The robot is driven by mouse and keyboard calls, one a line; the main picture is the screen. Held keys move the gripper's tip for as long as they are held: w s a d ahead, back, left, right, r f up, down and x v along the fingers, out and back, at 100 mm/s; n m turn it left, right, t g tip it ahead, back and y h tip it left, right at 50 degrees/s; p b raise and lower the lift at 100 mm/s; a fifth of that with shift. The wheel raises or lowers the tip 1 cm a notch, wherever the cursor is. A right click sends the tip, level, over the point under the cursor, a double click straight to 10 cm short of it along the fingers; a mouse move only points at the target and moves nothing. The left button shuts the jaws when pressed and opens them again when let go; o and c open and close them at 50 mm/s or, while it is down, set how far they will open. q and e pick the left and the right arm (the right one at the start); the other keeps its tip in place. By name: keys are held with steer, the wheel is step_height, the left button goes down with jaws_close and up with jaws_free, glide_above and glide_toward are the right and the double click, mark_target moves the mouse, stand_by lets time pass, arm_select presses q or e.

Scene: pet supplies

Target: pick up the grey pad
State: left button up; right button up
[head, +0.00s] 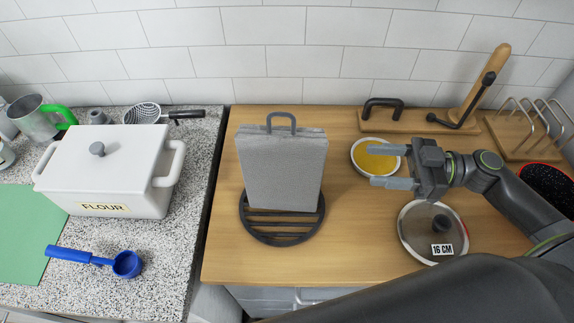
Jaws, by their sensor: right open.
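The grey pad (282,172) stands upright, slightly tilted, on a dark round slatted base (282,236) in the middle of the wooden worktop. A dark loop (281,122) rises at its top edge; I cannot tell whether it belongs to the pad or to the base. My right gripper (373,167) is open and empty to the right of the pad, apart from it, with its fingers pointing left. The fingers are over the edge of a round dish with yellow contents (376,152). My left gripper is not in view.
A glass lid marked 16 CM (415,230) lies below my right gripper. A board with a dark handle (384,110) and a wooden rack (520,135) stand behind. On the left speckled counter are a white FLOUR box (105,165) and a blue scoop (125,264).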

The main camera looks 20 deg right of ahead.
steer(key=a+b, duration=0.3)
steer(key=a, duration=0.1)
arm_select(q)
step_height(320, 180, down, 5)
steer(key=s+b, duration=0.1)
arm_select(e)
steer(key=p, duration=0.1)
glide_toward(294, 163)
steer(key=w+a+f, duration=0.2)
steer(key=w, duration=0.1)
steer(key=shift+f+x, duration=0.2)
steer(key=shift+x, duration=0.85)
steer(key=shift+w+a+r+p, duration=0.2)
steer(key=shift+a+p, duration=0.4)
steer(key=shift+p, duration=0.3)
steer(key=shift+a+r+p, duration=0.1)
steer(key=shift+a+p, duration=0.5)
steer(key=shift+a, duration=0.25)
steer(key=shift+f+p+x, duration=0.25)
steer(key=shift+p+x, duration=0.15)
steer(key=shift+x, duration=0.75)
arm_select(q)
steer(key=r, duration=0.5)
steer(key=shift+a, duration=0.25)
